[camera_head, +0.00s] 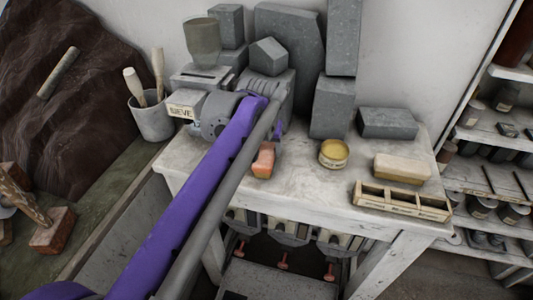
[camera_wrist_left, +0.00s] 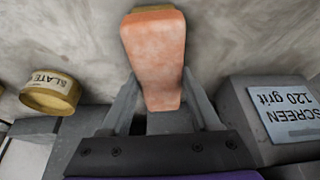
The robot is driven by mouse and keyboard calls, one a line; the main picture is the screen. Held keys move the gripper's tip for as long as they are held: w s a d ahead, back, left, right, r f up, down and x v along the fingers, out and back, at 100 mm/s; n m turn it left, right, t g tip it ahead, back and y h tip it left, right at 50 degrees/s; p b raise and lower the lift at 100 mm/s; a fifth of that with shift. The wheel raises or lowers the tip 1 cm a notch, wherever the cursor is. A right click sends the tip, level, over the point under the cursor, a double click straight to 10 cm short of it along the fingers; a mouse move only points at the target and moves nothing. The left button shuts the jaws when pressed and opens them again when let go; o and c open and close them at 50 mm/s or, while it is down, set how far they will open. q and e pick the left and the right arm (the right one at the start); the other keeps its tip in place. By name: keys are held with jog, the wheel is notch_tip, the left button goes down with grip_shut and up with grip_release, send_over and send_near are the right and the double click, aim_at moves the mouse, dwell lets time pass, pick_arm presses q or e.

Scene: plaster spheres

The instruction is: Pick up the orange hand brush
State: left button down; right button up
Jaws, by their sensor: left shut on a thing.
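The orange hand brush (camera_head: 263,161) is near the front left of the white worktable (camera_head: 305,185), below the end of my left arm. In the left wrist view the brush (camera_wrist_left: 156,50) is a worn orange block with a yellowish far edge. My left gripper (camera_wrist_left: 160,92) is shut on it, with one grey finger along each side. In the head view the left gripper (camera_head: 271,143) is mostly hidden behind my purple and grey arm. I cannot tell whether the brush touches the tabletop. My right gripper is not in view.
On the table are a round yellow tin (camera_head: 333,154), a tan block (camera_head: 402,168), a divided wooden tray (camera_head: 401,200) and a dark grey block (camera_head: 387,123). Grey stone blocks (camera_head: 333,105) stand behind. A pot of tools (camera_head: 152,118) is at left, shelves (camera_head: 490,180) at right.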

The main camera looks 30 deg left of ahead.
aim_at(266, 148)
pick_arm(q)
jog(key=shift+r, duration=0.1)
notch_tip(266, 148, up, 10)
jog(key=shift+f+p, duration=0.1)
jog(key=shift+p, duration=0.5)
jog(key=c, duration=0.8)
grip_release()
jog(key=c, duration=0.5)
